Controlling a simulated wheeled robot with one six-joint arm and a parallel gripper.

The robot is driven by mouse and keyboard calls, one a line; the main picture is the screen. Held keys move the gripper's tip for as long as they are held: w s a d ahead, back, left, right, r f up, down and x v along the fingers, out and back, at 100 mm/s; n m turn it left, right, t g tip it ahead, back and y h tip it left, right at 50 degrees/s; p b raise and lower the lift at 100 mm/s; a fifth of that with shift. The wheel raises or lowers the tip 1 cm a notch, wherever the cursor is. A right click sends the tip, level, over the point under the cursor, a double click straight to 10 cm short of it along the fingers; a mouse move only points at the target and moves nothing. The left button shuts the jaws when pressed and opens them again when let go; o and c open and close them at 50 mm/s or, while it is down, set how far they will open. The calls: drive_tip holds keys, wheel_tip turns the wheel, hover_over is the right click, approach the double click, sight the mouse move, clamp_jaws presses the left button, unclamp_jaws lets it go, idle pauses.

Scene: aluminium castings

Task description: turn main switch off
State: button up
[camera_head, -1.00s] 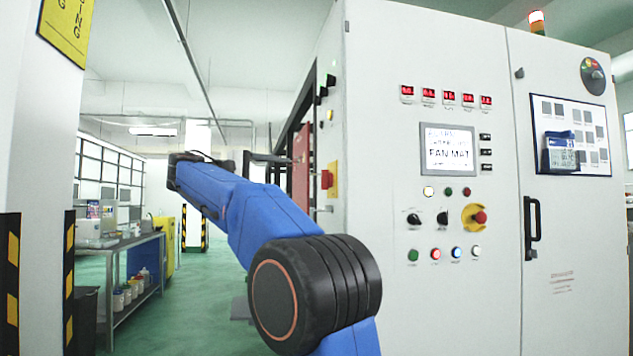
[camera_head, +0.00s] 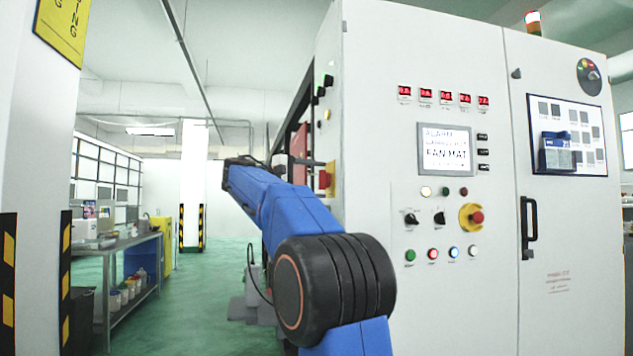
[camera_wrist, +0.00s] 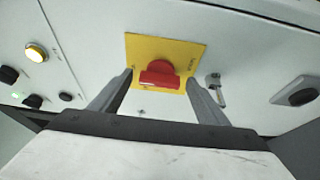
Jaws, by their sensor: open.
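The main switch (camera_wrist: 160,76) is a red rotary handle on a yellow plate (camera_wrist: 188,54), mounted on the side wall of the white cabinet. In the wrist view my gripper (camera_wrist: 160,82) is open, with one finger on each side of the red handle. I cannot tell whether the fingers touch it. The gripper's fingers are hard to make out in that view.
The cabinet front (camera_head: 420,290) carries displays, knobs and a red emergency button (camera_head: 476,217). In the wrist view a lit yellow button (camera_wrist: 36,53), a small key-like fitting (camera_wrist: 215,90) and a dark latch (camera_wrist: 296,92) sit near the switch.

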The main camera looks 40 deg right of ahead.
drive_tip(key=shift+d, duration=0.1)
drive_tip(key=c, duration=1.1)
drive_tip(key=shift+o, duration=0.3)
drive_tip(key=n+y, duration=0.1)
drive_tip(key=n, duration=0.2)
drive_tip(key=n+g+y, duration=0.1)
drive_tip(key=n+y, duration=0.1)
drive_tip(key=n, duration=0.1)
drive_tip(key=n+y, duration=0.1)
drive_tip(key=n, duration=0.2)
drive_tip(key=shift+w+r+g, duration=0.2)
drive_tip(key=shift+r+g, duration=0.05)
drive_tip(key=shift+g, duration=0.15)
drive_tip(key=shift+n+y, duration=0.3)
drive_tip(key=o, duration=1)
